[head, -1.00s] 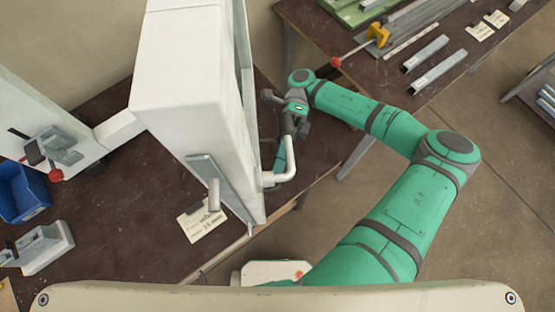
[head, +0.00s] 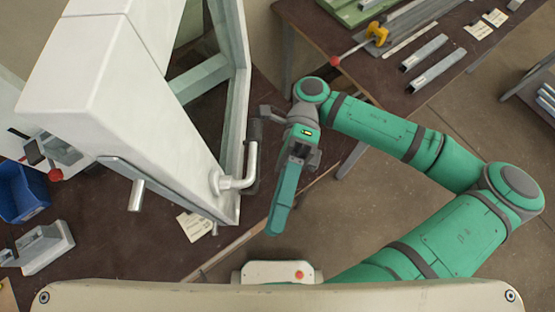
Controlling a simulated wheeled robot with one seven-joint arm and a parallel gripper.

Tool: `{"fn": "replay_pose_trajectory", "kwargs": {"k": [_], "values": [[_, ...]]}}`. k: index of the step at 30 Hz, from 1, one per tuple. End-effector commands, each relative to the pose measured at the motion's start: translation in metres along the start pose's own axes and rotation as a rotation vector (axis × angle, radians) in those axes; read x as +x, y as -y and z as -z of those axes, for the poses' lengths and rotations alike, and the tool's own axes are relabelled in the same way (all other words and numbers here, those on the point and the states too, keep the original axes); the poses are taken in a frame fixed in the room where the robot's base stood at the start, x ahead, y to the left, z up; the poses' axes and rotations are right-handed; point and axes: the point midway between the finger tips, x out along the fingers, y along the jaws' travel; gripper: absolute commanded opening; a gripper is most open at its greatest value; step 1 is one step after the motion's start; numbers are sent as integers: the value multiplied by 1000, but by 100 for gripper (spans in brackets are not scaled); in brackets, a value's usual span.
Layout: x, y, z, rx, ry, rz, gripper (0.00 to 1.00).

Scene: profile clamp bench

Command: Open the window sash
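The white window sash (head: 125,85) stands tall over the dark bench, at an angle. Its inner side, with green-tinted framing (head: 205,75), faces right. My gripper (head: 268,121) is just right of the handle's grip. Whether it touches the grip is unclear. Its fingertips are small and partly hidden, so I cannot tell whether they are open or shut.
The dark bench (head: 110,235) holds a blue bin (head: 20,192), metal clamps (head: 40,248) and a paper label (head: 195,226). Open floor (head: 300,240) lies right of the bench.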

Motion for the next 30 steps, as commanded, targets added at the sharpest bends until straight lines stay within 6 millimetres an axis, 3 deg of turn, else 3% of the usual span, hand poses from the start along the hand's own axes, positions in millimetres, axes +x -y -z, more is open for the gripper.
{"fn": "replay_pose_trajectory", "kwargs": {"k": [6,14,15,18,30], "values": [[15,-6,3,1,1,0,28],[16,-6,3,1,5,1,28],[16,-6,3,1,5,1,26],[16,-6,3,1,5,1,2],[19,-4,3,13,70,-13,0]]}}
